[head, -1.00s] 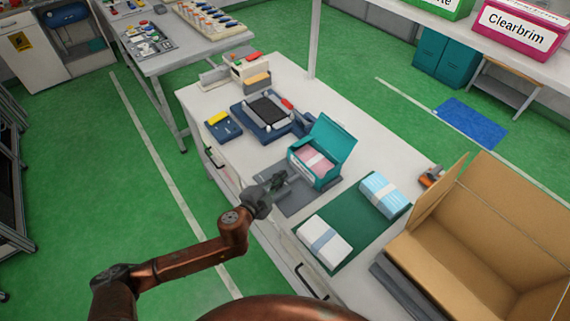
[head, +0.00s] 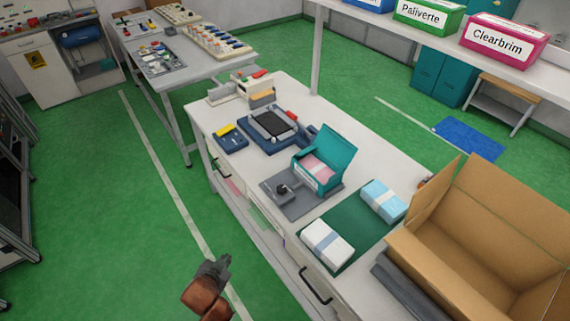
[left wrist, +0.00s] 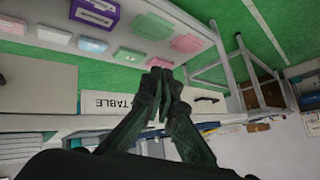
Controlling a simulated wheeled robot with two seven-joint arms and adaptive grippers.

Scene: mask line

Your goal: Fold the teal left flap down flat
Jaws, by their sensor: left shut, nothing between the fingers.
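The teal box (head: 314,178) stands on the grey plate (head: 295,204) in the head view. Its large teal lid (head: 332,149) stands raised at the back right, and pink masks (head: 319,167) show inside. My right gripper is not seen.
A dark knob-like part (head: 283,188) sits on the grey plate. White (head: 327,242) and blue (head: 383,201) mask stacks lie on a green mat (head: 352,225). An open cardboard carton (head: 470,225) stands at the right. A blue fixture (head: 270,126) lies behind the box.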

